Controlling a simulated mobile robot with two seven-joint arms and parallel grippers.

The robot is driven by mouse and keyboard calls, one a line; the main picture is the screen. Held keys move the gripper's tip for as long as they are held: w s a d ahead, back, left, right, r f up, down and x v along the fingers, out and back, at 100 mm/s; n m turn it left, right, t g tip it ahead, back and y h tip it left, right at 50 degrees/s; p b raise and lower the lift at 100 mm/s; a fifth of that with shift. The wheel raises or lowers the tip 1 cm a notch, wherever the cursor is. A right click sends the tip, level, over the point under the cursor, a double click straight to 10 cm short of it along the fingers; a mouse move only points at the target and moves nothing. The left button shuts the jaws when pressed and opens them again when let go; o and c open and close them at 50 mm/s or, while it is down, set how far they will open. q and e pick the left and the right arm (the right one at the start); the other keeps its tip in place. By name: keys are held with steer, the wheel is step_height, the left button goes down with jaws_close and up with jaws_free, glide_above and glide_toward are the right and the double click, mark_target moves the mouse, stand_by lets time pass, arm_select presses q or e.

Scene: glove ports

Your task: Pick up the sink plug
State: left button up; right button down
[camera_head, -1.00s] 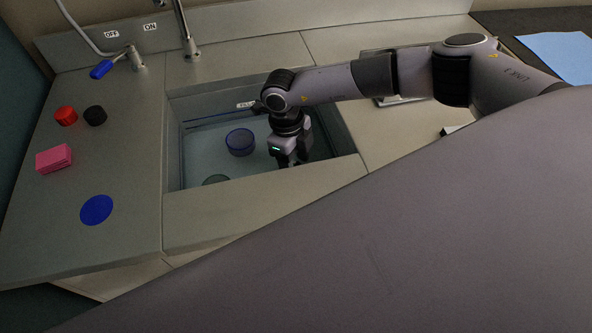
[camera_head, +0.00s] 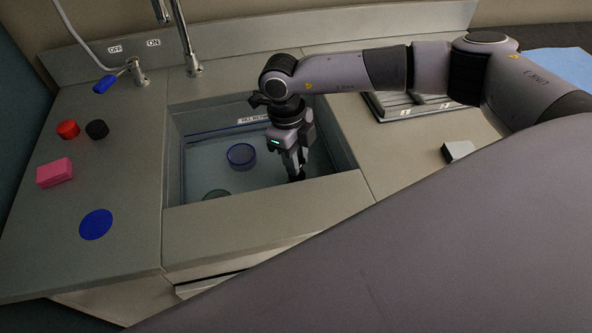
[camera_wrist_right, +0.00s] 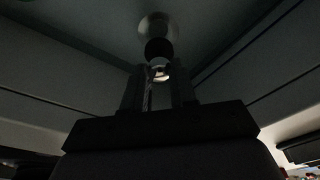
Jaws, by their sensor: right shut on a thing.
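My right gripper (camera_head: 295,170) points down inside the sink (camera_head: 225,206), near its right front part. Its fingers, also seen in the wrist view (camera_wrist_right: 160,84), are shut on the sink plug (camera_wrist_right: 158,47). The plug looks like a dark round piece with a shiny metal part between the fingertips. In the head view the plug (camera_head: 297,178) shows only as a small dark shape under the fingers. Beyond it in the wrist view is a pale round fitting (camera_wrist_right: 157,24), probably the drain. My left gripper is not in view.
A blue-rimmed round dish (camera_head: 241,155) and a greenish round thing (camera_head: 216,194) are in the sink. On the left counter are a red piece (camera_head: 68,129), a black piece (camera_head: 97,129), a pink block (camera_head: 55,172) and a blue disc (camera_head: 96,224). A tap (camera_head: 188,50) stands behind.

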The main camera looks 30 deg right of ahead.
step_height(320, 180, up, 14)
steer(key=b, duration=0.1)
